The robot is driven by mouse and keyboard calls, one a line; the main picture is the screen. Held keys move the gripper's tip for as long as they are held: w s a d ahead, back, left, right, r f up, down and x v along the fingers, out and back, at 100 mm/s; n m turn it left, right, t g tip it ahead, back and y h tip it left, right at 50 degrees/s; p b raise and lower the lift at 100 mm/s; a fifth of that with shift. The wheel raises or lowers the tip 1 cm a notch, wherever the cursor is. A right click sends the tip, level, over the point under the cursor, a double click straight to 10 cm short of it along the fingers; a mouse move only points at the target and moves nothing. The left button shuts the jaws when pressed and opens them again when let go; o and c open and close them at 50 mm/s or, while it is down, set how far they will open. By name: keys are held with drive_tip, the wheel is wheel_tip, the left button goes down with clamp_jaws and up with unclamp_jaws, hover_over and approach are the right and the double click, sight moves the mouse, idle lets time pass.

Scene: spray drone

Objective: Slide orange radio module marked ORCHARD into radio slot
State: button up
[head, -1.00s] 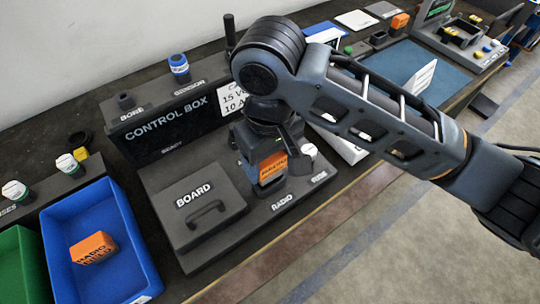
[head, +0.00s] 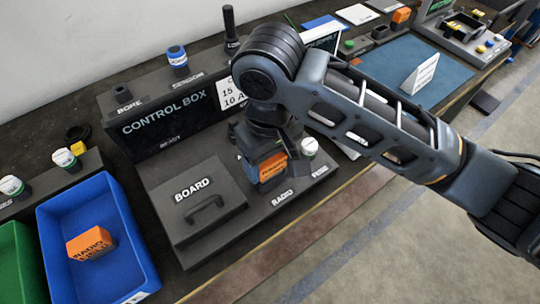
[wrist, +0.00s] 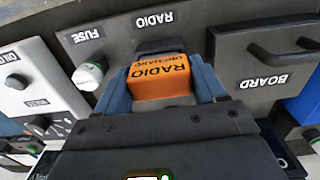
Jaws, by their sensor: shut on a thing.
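My gripper (wrist: 161,82) is shut on the orange radio module (wrist: 158,88), with a blue-grey finger on each side of it. The module's lettering reads RADIO and ORCHARD, upside down in the wrist view. The module also shows in the head view (head: 271,167), above the control box (head: 190,118) base near the RADIO label (head: 282,198). In the wrist view a dark recess (wrist: 155,46) shows just beyond the module, beside the RADIO label; most of the slot is hidden. I cannot tell whether the module touches the slot.
A white-topped fuse (head: 310,147) stands close right of the module. The BOARD cover (head: 195,203) with its handle lies to the left. Another orange radio block (head: 91,242) is in the blue bin (head: 131,247). A white panel (wrist: 40,88) is beyond the fuse.

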drive_tip(key=shift+f+b, duration=0.35)
drive_tip(key=shift+f, duration=0.45)
drive_tip(key=o, duration=1.5)
wheel_tip(320, 180, up, 8)
drive_tip(key=shift+f+p, duration=0.1)
drive_tip(key=shift+p, duration=0.25)
